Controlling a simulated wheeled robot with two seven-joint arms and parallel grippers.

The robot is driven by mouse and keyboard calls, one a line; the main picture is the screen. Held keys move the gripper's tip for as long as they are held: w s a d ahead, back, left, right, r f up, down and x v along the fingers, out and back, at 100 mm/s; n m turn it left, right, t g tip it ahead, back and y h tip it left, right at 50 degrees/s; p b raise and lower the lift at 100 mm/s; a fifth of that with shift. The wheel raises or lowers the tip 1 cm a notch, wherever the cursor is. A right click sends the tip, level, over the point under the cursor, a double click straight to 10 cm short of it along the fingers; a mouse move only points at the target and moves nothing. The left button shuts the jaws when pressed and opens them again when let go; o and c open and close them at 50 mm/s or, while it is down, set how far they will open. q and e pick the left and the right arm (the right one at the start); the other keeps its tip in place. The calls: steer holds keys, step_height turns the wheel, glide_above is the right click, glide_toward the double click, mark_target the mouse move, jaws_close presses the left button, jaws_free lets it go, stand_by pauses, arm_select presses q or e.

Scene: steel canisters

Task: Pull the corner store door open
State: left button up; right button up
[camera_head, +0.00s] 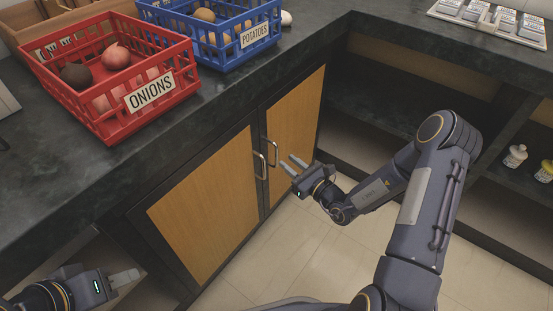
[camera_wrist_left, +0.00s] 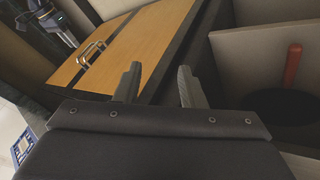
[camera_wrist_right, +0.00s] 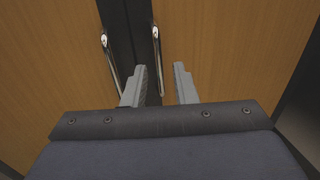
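Two wooden cabinet doors meet under the dark counter corner: a left door (camera_head: 205,205) and a right door (camera_head: 298,115). Both look shut. The left door has a metal handle (camera_head: 259,166) and the right door has another (camera_head: 271,153). My right gripper (camera_head: 288,163) is open and empty, just in front of the handles. In the right wrist view, the lower end of the right handle (camera_wrist_right: 157,62) shows between its fingers; the left handle (camera_wrist_right: 109,62) is left of them. I cannot tell whether they touch. My left gripper (camera_head: 125,278) is open and empty, low at the left.
A red onion crate (camera_head: 112,103) and a blue potato crate (camera_head: 228,50) stand on the counter (camera_head: 290,55). Open shelves with small bottles (camera_head: 515,156) lie at the right. Tiled floor (camera_head: 300,255) is clear before the doors. An open compartment (camera_wrist_left: 245,45) is near my left gripper.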

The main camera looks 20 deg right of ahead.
mark_target(276, 167)
steer(key=b+x, duration=0.1)
steer(key=x, duration=0.5)
steer(key=shift+w+a+r+b, duration=0.1)
steer(key=shift+w+a+b, duration=0.15)
steer(key=shift+b, duration=0.1)
steer(key=shift+s, duration=0.1)
jaws_close()
